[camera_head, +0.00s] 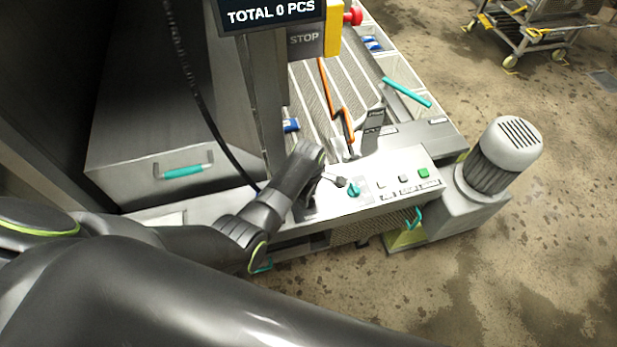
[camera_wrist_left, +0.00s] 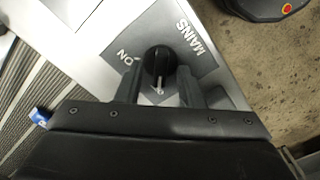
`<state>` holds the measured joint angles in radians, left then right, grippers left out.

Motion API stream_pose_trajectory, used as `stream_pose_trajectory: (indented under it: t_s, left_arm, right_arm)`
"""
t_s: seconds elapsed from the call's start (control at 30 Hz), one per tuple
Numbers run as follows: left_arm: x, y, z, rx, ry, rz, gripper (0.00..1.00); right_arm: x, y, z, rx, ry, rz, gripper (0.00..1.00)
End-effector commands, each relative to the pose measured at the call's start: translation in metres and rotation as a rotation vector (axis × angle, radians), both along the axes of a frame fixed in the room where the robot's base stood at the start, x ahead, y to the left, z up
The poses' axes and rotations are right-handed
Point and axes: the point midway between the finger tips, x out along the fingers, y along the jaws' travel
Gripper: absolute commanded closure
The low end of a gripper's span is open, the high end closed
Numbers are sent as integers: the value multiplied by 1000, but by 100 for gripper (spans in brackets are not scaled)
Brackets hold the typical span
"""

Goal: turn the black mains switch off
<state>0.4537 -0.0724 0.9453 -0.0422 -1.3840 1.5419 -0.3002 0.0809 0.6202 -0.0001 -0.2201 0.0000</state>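The black mains switch (camera_wrist_left: 158,62) is a round knob on a grey plate marked MAINS and ON, in the left wrist view. A small pale mark shows at its lower edge, towards my gripper, while the word ON is to its left. My left gripper (camera_wrist_left: 158,84) is open, with one finger on each side of the knob; I cannot tell whether either finger touches it. In the head view my left arm (camera_head: 290,180) reaches down to the control panel (camera_head: 385,203), and its wrist hides the mains switch there. My right gripper is not in view.
A teal knob (camera_head: 353,188) and a green button (camera_head: 423,173) are on the panel right of my left gripper. A motor (camera_head: 500,155) stands beyond the panel's right end. A post with a display (camera_head: 270,14) rises behind my arm. A black cable (camera_head: 195,85) hangs nearby.

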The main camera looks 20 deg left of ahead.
Motion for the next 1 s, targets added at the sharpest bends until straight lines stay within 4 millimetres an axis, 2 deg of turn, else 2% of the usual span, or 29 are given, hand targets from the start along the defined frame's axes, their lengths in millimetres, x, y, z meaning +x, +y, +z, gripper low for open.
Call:
stream_pose_trajectory:
  t_s: [0.23,0.8,1.0]
  left_arm:
    - [0,0,24,-1,-3,0,65]
    - [1,0,129,0,-6,1,65]
    - [0,0,159,0,-2,0,65]
  right_arm:
    - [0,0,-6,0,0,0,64]
    - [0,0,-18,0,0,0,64]
    - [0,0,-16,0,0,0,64]
